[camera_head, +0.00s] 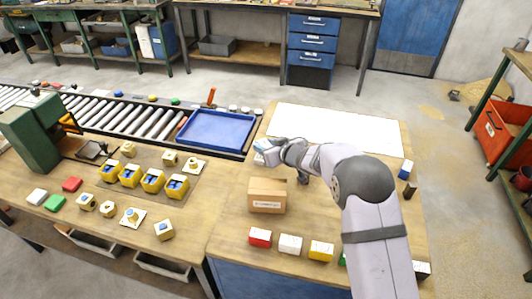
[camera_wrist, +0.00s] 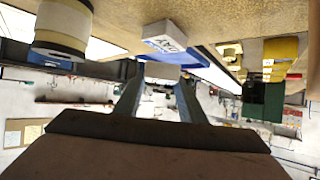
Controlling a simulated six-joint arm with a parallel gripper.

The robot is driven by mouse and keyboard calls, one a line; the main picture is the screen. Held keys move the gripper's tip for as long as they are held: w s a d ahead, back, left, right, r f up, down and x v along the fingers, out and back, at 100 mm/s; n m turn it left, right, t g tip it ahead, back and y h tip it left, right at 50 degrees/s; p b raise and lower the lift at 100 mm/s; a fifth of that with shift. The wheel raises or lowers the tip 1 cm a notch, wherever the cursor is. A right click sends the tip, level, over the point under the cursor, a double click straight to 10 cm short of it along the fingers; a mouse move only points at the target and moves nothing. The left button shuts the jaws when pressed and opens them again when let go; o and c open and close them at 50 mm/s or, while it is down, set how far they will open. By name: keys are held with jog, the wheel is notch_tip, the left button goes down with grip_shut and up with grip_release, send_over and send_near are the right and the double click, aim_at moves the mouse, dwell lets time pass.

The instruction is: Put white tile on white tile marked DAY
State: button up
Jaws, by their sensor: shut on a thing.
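My gripper (camera_head: 266,150) is low over the right table, behind the cardboard box, pointing left. In the wrist view, which appears upside down, its two fingers (camera_wrist: 158,92) are shut on a small white tile (camera_wrist: 160,71), seen end-on and greyish. The white tile marked DAY (camera_wrist: 164,40) sits on the tabletop just past the fingertips, its lettering partly legible. The held tile appears slightly above it, with a thin gap in the picture; whether they touch I cannot tell. In the head view, a white patch (camera_head: 258,160) shows under the gripper; which tile it is I cannot tell.
A cardboard box (camera_head: 267,196) stands just in front of my gripper. A blue tray (camera_head: 215,131) lies behind left, and a white sheet (camera_head: 345,128) behind right. Red (camera_head: 260,237), white (camera_head: 290,244) and yellow (camera_head: 321,251) blocks line the front. A banded cylinder (camera_wrist: 63,27) stands close to the wrist camera.

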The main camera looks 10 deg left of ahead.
jog(key=shift+f, duration=1.5)
jog(key=shift+f, duration=0.15)
jog(key=o, duration=1)
jog(key=shift+o, duration=0.2)
jog(key=shift+r, duration=0.2)
jog(key=b+v, duration=0.2)
jog(key=v, duration=1)
jog(key=shift+f, duration=0.15)
